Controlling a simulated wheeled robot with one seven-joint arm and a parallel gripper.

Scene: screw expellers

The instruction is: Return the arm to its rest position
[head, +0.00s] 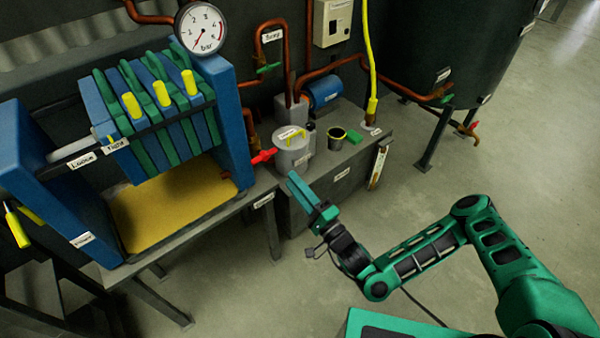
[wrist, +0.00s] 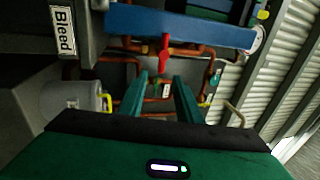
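My green arm (head: 425,258) is bent at the elbow and reaches left from the lower right of the head view. My gripper (head: 298,186) is over the floor in front of the grey bench (head: 375,150), pointing up and left in the picture. In the wrist view my gripper's two green fingers (wrist: 161,78) stand apart with nothing between them. The red valve handle (wrist: 164,54) shows beyond the fingertips, apart from them. That red handle (head: 263,157) is at the press's right end in the head view.
The blue and green filter press (head: 232,120) with its yellow tray (head: 170,205) stands at the left. A grey pot (head: 291,160) and a dark cup (head: 337,138) stand on the bench. A dark tank (head: 445,50) is at the back. The floor (head: 520,150) at right is clear.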

